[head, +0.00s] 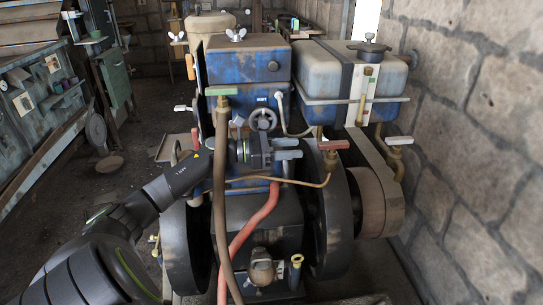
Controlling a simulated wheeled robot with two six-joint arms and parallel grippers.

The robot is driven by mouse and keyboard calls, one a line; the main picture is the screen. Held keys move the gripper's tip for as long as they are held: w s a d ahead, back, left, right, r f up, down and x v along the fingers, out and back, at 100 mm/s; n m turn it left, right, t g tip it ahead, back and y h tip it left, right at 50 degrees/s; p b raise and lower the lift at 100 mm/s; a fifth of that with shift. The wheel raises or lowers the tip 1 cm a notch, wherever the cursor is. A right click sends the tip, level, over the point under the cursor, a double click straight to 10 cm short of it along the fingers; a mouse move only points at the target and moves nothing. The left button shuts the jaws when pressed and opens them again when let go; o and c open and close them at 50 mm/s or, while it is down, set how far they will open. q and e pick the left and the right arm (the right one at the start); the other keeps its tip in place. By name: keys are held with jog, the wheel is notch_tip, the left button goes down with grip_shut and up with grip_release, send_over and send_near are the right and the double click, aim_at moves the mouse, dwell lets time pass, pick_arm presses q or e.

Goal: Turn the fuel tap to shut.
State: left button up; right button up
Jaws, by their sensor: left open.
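The tap with a red lever (333,145) stands at the right of the engine, below the fuel tank (325,80). Its lever lies roughly level, crosswise, on a brass body, and a thin brass pipe runs left from below it. I take it for the fuel tap; no label is legible. My left gripper (289,149) is in front of the engine, just left of that lever. Its two grey fingers point right, one above the other, apart and empty. A small gap shows between the fingertips and the lever. My right gripper is not in view.
Another tap with a green lever (221,91) tops a brown hose (221,190) passing in front of my left arm. Flywheels (336,215) flank the engine, and a red hose (252,222) curves below the gripper. A stone wall bounds the right.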

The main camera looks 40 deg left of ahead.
pick_arm(q)
jog(key=shift+b+v, duration=0.6)
jog(key=shift+v, duration=1.9)
jog(key=shift+d, duration=0.1)
